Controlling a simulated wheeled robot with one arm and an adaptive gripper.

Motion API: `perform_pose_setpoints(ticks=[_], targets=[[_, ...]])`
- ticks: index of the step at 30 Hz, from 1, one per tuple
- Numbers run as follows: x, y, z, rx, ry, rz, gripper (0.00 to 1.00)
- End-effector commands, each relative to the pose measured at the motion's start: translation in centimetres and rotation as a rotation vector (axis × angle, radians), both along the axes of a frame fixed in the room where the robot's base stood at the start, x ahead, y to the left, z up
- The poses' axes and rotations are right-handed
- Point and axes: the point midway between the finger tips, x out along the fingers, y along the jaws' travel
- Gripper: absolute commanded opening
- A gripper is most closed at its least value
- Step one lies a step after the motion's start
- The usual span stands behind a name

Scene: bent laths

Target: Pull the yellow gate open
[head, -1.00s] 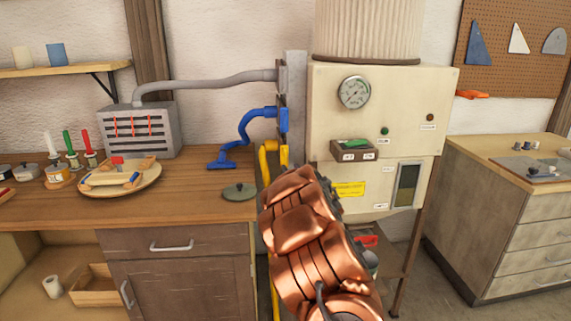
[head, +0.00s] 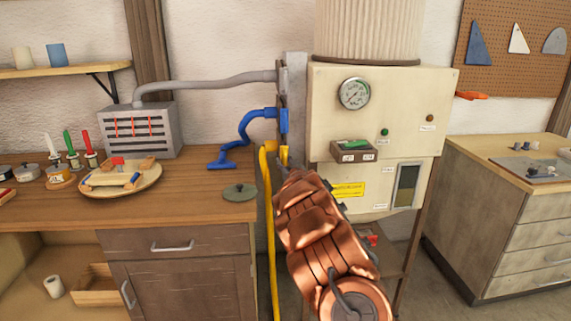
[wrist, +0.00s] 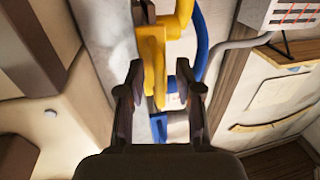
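The yellow gate (head: 284,155) is a small upright plate on the grey post, at the top of the yellow pipe (head: 271,220) and below the blue gate (head: 283,121). In the wrist view the yellow gate (wrist: 153,58) has a narrow tab reaching down between my fingers. My gripper (wrist: 159,75) is open, with one finger on each side of the tab and visible gaps; I cannot tell how deep the tab sits between them. In the head view my copper-coloured arm hides the fingers and the gate's lower part.
The cream machine (head: 380,110) with a gauge stands close on the right of my arm. The workbench (head: 190,205) is on the left, with a plate of parts (head: 148,182) and a dark round lid (head: 239,191). A blue pipe (head: 243,130) bends down to the bench.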

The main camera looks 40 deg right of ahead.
Motion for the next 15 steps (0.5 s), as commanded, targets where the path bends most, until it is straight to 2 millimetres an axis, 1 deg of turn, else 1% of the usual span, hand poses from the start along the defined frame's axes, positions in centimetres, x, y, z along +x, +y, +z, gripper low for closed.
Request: perform_pose_setpoints(ticks=[6,8,15], targets=[[0.00,-0.02,0.03,0.000,0.000,-0.001,0.35],[0.00,-0.02,0.03,0.000,0.000,-0.001,0.30],[-0.01,-0.02,0.04,0.000,0.000,-0.001,0.05]])
